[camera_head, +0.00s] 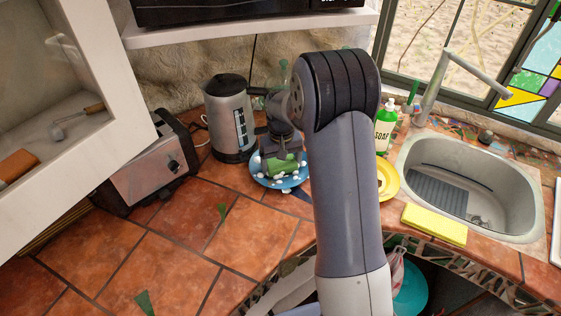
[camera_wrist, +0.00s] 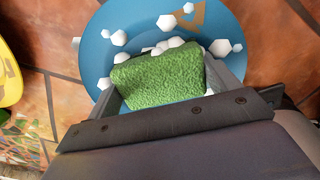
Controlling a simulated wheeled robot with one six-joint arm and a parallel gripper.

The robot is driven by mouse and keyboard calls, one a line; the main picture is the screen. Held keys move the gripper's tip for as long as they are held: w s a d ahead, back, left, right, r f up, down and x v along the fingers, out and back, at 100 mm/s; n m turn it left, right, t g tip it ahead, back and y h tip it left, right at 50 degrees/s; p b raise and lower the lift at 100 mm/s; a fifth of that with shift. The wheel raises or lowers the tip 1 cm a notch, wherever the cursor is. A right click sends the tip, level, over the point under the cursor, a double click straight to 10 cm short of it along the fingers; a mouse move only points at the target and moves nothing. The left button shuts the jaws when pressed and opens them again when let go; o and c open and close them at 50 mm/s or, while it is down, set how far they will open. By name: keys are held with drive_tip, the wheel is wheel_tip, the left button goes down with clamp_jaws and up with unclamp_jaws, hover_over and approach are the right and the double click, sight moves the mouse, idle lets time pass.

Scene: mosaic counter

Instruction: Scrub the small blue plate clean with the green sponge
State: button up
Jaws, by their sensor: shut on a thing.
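The green sponge (camera_head: 283,165) is held between the jaws of my gripper (camera_head: 276,158), over the small blue plate (camera_head: 258,178). In the wrist view, the sponge (camera_wrist: 158,80) sits between both fingers of my gripper (camera_wrist: 160,85), and the blue plate (camera_wrist: 88,52) lies beneath it. Several white foam blobs and a brown stain (camera_wrist: 186,18) show on the plate. The sponge covers part of the plate. I cannot tell whether it presses on the surface.
A steel kettle (camera_head: 230,125) and a toaster (camera_head: 150,170) stand left of the plate. A yellow plate (camera_head: 388,180), green soap bottle (camera_head: 385,130) and yellow sponge (camera_head: 434,224) are to the right, by the sink (camera_head: 535,190). The tiled counter (camera_head: 190,250) at the front left is mostly clear.

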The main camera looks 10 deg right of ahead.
drive_tip(key=shift+f, duration=0.1)
drive_tip(key=shift+w+a+p, duration=0.1)
drive_tip(key=shift+w+p, duration=0.35)
drive_tip(key=shift+w, duration=1.15)
drive_tip(key=shift+s+b, duration=0.4)
drive_tip(key=shift+s, duration=0.75)
drive_tip(key=shift+w+p, duration=0.45)
drive_tip(key=shift+w, duration=1.15)
